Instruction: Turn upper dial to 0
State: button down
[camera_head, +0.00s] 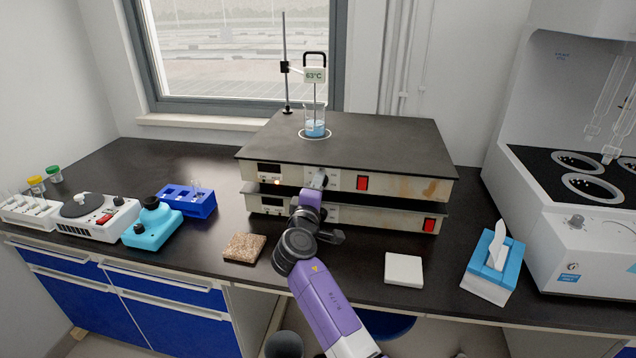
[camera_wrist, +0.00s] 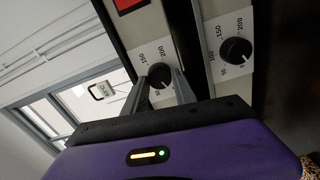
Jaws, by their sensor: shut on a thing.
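The upper dial (camera_wrist: 159,73) is a black round knob on the upper hotplate's white scale panel. My gripper (camera_wrist: 160,82) has a finger on each side of this dial and is shut on it. Numbers such as 150 and 200 show beside it, but its pointer is not clear. In the head view my gripper (camera_head: 317,181) reaches the front of the upper hotplate (camera_head: 400,184), and its fingers mostly hide the dial. The lower dial (camera_wrist: 236,50), another black knob, is untouched beside the fingers in the wrist view.
A beaker of blue liquid (camera_head: 315,129) stands on the top plate, below a thermometer display (camera_head: 315,75) reading 63°C. Red switches (camera_head: 362,183) sit right of the dials. A brown pad (camera_head: 244,248), white pad (camera_head: 404,269) and tissue box (camera_head: 490,267) lie in front.

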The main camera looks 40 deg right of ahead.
jog(key=shift+n, duration=0.6)
jog(key=shift+f, duration=0.1)
jog(key=c, duration=1)
grip_release()
jog(key=v, duration=0.7)
jog(key=shift+s+a, duration=0.25)
jog(key=shift+a, duration=0.1)
